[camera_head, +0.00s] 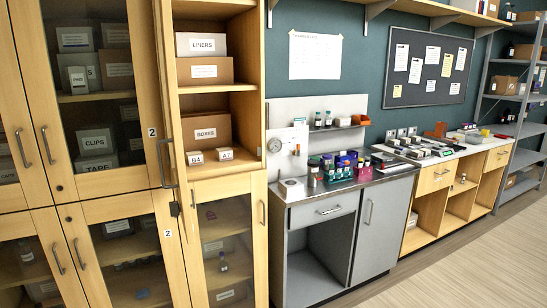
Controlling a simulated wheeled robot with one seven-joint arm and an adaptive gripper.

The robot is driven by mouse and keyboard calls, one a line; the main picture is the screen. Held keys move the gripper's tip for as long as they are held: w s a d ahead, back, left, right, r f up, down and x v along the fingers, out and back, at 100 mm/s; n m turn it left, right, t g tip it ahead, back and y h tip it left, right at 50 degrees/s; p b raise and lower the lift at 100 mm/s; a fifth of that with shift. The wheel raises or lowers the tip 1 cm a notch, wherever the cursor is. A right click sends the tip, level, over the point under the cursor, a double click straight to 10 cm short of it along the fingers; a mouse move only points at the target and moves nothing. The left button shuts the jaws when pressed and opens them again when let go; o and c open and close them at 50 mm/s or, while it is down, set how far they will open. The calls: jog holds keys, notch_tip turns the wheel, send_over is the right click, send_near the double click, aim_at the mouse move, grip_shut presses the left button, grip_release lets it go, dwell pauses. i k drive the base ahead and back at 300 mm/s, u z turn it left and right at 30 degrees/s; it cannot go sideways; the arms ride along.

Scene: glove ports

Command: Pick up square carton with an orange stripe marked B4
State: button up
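A small square carton marked B4 (195,157) stands at the front left of an open shelf in the tall wooden cabinet. Its label faces me; an orange stripe is too small to make out. A similar small carton (225,154), whose mark looks like A2, stands to its right with a small gap. My gripper is not in view.
A box marked BOXES (206,133) stands behind the two cartons. The cabinet's side panels and the shelf above (215,88) bound the opening. An open door edge with a handle (167,163) stands just left of B4. The floor (450,270) at right is clear.

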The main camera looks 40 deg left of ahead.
aim_at(193, 158)
jog(key=z, duration=0.7)
jog(key=i, duration=1.4)
jog(key=u, duration=3.45)
